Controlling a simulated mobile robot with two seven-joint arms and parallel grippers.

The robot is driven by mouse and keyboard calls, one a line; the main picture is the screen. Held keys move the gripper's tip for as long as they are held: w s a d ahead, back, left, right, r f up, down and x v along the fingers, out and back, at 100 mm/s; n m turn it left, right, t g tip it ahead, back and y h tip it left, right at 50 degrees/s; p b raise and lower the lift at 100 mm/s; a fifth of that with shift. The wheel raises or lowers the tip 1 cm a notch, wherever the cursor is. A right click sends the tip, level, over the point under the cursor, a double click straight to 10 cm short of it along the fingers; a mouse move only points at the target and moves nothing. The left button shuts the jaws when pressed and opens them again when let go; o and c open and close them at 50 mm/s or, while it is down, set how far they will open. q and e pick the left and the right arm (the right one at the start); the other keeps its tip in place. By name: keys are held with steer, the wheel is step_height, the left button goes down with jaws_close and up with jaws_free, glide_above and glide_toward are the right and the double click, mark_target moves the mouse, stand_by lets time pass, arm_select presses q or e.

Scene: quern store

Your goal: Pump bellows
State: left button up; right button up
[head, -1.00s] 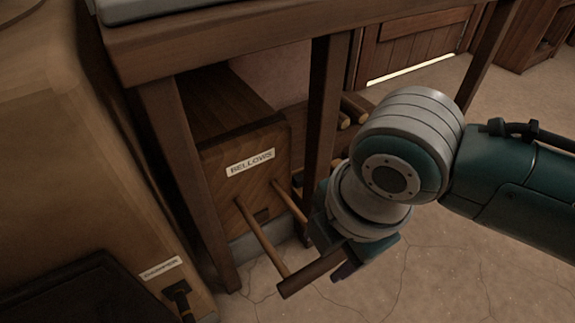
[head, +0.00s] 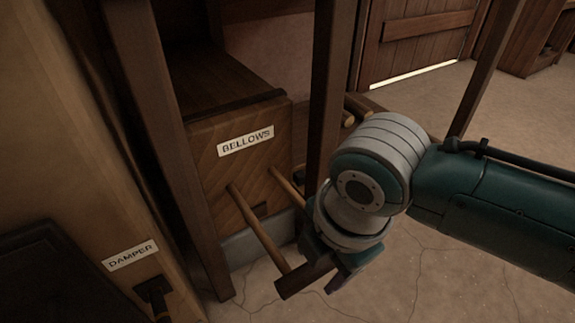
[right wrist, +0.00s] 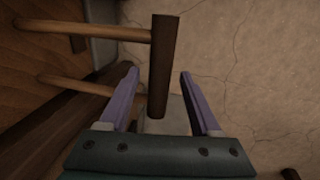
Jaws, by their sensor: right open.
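The bellows (head: 235,160) is a wooden box with a white "BELLOWS" label on its front, under a table. Two wooden rods (head: 258,228) come out of its front to a dark wooden crossbar handle (head: 293,280). The handle also shows in the right wrist view (right wrist: 163,55). My right gripper (head: 328,268) is at the handle's right-hand part. In the right wrist view, its two purple fingers stand apart, one on each side of the bar, with gaps visible. The bar's far end hides part of the view beyond. My left gripper is not in view.
A dark table leg (head: 328,95) stands close behind my right gripper. Another leg (head: 165,150) is left of the bellows. A labelled damper lever (head: 153,293) is at the lower left. The cracked floor (head: 440,280) at the right is clear.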

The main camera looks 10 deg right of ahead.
jaws_close()
stand_by(0.5)
stand_by(0.9)
